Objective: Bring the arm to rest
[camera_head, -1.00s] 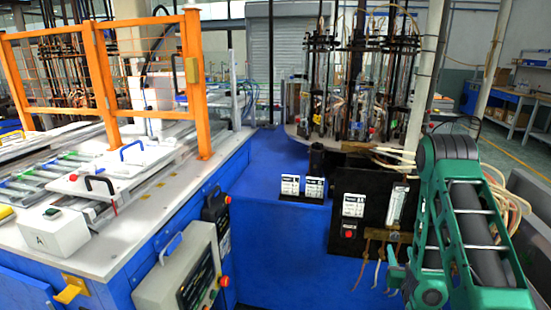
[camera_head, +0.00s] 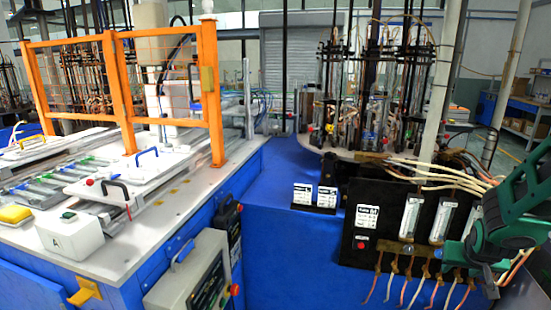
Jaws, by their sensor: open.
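My green and dark grey arm (camera_head: 515,208) shows at the right edge of the head view, in front of the black panel with hoses. Only part of it is in the picture.
A blue machine with a white top (camera_head: 115,230) and an orange guard frame (camera_head: 210,95) stands at left. A black panel (camera_head: 375,225) with gauges and hanging hoses stands close to my arm. A tube carousel (camera_head: 340,150) stands behind.

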